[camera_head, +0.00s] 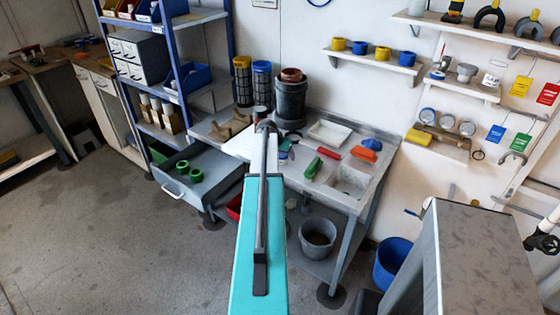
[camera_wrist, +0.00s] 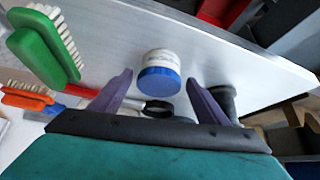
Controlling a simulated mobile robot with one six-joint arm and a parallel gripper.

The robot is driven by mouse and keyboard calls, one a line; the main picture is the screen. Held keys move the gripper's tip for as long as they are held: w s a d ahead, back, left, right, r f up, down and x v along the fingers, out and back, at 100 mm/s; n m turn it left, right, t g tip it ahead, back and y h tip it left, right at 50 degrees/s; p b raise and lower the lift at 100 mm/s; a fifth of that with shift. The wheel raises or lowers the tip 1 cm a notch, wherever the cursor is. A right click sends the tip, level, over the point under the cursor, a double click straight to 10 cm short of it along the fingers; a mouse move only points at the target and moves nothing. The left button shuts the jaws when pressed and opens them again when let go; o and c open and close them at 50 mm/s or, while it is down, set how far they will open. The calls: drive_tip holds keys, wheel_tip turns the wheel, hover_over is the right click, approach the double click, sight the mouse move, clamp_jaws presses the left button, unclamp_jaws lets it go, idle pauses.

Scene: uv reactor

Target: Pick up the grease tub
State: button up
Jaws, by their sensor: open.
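In the wrist view, a small round tub, white with a blue lid (camera_wrist: 160,72), sits on the pale bench top. I take it to be the grease tub. My gripper (camera_wrist: 160,78) is open, with one purple finger on each side of the tub in the picture. Gaps show between the tub and both fingers; I cannot tell whether the fingertips reach down to its level. In the head view my arm covers the gripper, and I cannot make out the tub clearly there.
A green brush (camera_wrist: 42,45) and an orange-handled brush (camera_wrist: 28,102) lie left of the tub. A black ring (camera_wrist: 158,108) and a dark round object (camera_wrist: 225,98) are close by. The bench (camera_head: 335,187) carries a white tray (camera_head: 329,133); an open drawer (camera_head: 178,182) juts out at left.

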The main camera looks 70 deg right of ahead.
idle(0.5)
drive_tip(key=c, duration=1.1)
drive_tip(key=shift+c, duration=0.2)
